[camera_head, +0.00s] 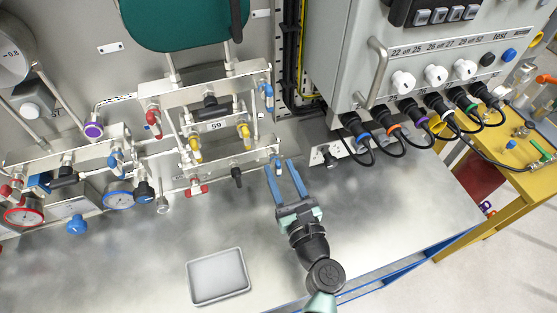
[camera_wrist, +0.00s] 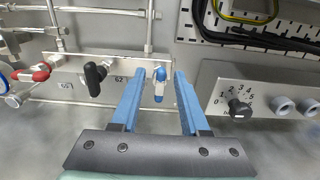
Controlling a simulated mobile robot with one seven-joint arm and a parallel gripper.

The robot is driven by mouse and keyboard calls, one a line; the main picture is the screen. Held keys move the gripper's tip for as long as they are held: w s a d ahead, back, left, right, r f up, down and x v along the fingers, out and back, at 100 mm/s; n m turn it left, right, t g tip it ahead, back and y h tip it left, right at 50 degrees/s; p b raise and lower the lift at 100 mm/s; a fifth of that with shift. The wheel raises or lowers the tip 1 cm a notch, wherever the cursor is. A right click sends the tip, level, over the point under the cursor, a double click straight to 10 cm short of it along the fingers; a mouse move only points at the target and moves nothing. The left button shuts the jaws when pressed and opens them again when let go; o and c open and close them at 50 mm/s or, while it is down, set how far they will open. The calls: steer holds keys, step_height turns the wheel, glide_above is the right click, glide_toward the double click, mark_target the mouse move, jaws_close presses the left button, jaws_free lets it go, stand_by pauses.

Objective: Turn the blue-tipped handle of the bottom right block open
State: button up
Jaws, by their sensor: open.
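The bottom right block (camera_wrist: 70,68) is a pale metal bar at the left of the wrist view; it also shows in the head view (camera_head: 215,167). In the head view the handle (camera_head: 277,157) is small and partly hidden near my fingertips. My gripper (camera_wrist: 160,76) is open, with its two blue fingers (camera_head: 280,165) on either side of the handle. In the wrist view gaps show on both sides, and I see no contact.
A black handle (camera_wrist: 95,78) and a red one (camera_wrist: 33,73) sit left on the pipework. A plate with a black numbered knob (camera_wrist: 238,108) is close on the right. A grey tray (camera_head: 219,276) lies on the bench, whose front is mostly clear. A cabinet (camera_head: 400,55) overhangs at right.

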steer(key=shift+x, duration=1.15)
jaws_close()
steer(key=shift+f, duration=0.1)
